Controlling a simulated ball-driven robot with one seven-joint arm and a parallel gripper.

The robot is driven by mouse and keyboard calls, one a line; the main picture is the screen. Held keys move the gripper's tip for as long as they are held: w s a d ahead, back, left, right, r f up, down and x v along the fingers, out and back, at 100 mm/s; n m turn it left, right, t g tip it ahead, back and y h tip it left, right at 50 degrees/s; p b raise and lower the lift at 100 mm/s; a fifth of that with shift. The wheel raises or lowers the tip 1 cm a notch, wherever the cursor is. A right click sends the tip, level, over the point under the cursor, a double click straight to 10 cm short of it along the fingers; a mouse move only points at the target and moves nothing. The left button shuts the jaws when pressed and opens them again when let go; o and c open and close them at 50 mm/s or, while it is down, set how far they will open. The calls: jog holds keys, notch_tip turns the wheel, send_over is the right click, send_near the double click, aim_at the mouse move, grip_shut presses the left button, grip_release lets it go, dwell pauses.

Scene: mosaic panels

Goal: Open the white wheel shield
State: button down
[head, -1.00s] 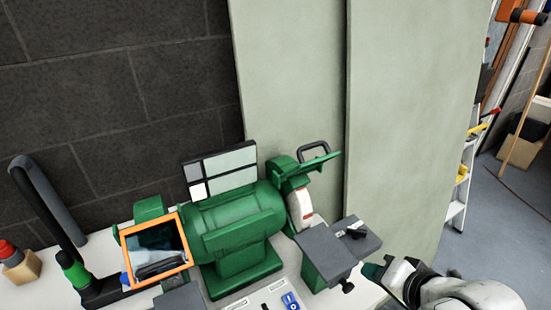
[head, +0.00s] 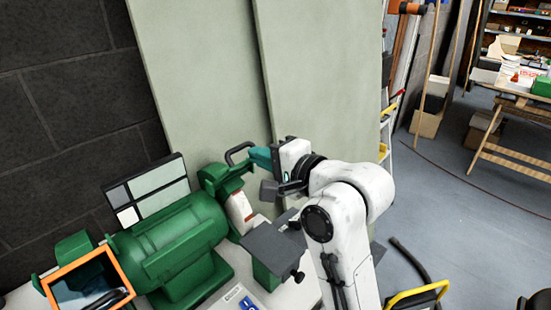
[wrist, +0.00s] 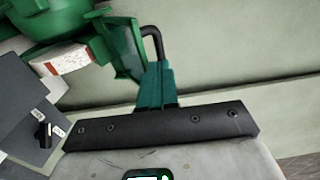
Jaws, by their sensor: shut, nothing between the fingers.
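The white wheel (head: 239,207) sits on the right end of the green bench grinder (head: 172,245). Its green shield (head: 222,177) tilts up and outward above it, with a dark loop handle (head: 238,149) at the top. In the wrist view the shield (wrist: 124,48) and handle (wrist: 152,33) are just beyond my fingertips. My gripper (head: 258,157) is shut and empty, its teal fingers right beside the handle. In the wrist view the fingers (wrist: 157,80) overlap the handle's lower end; I cannot tell whether they touch it.
A grey tool rest (head: 272,243) stands below my gripper. An orange-framed shield (head: 85,283) is at the grinder's left end. Pale green panels (head: 200,70) rise close behind. Open floor (head: 470,220) lies to the right.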

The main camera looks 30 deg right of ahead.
aim_at(246, 146)
jog(key=shift+x, duration=1.45)
jog(key=shift+w+a+r+p, duration=0.15)
jog(key=shift+w+r+p, duration=0.3)
jog(key=shift+p, duration=0.7)
jog(key=shift+w+r+p, duration=0.1)
jog(key=shift+r+p, duration=0.1)
jog(key=shift+p, duration=0.2)
jog(key=shift+w+a+f, duration=0.1)
jog(key=shift+w, duration=0.05)
